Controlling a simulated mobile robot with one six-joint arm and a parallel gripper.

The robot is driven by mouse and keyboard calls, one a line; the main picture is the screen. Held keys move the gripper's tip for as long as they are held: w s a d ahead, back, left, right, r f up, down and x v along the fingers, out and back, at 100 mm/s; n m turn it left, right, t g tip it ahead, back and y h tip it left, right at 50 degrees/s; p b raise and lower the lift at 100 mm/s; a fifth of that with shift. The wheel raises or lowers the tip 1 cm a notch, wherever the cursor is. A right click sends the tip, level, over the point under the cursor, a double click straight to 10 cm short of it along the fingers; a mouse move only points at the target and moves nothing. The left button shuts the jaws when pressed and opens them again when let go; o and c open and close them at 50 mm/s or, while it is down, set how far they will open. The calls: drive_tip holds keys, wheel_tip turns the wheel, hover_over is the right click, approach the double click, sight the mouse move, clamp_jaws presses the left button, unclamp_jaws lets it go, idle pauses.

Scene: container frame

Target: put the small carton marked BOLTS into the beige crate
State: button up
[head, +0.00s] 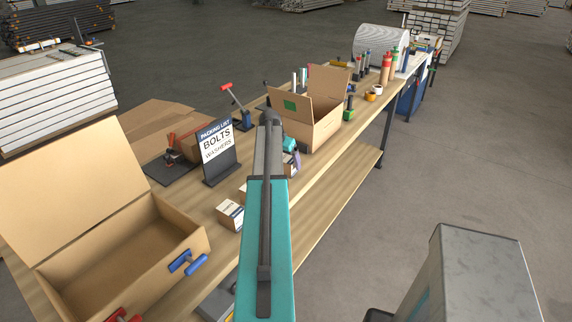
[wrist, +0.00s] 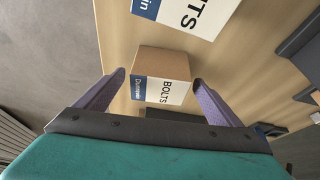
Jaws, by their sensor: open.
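In the wrist view a small brown carton (wrist: 161,75) with a white label reading BOLTS and a blue band sits between the two fingertips of my gripper (wrist: 158,80). The fingers are apart, with a visible gap on the left side; contact on the right is unclear. In the head view my gripper (head: 291,158) is over the bench, partly hidden by my teal arm. A beige crate (head: 95,240) with its lid up stands empty at the near left of the bench. Blue (head: 187,262) and red handles show at its front.
In the head view, a small carton (head: 230,215) stands near the bench edge, by a packing list sign (head: 218,150). An open cardboard box (head: 305,120) stands farther back.

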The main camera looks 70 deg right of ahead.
sight(286, 158)
drive_tip(key=shift+p+x, duration=0.5)
drive_tip(key=shift+x, duration=1)
drive_tip(key=c, duration=1.5)
drive_tip(key=shift+r, duration=0.15)
drive_tip(key=shift+r+b, duration=1.65)
drive_tip(key=shift+r, duration=3.25)
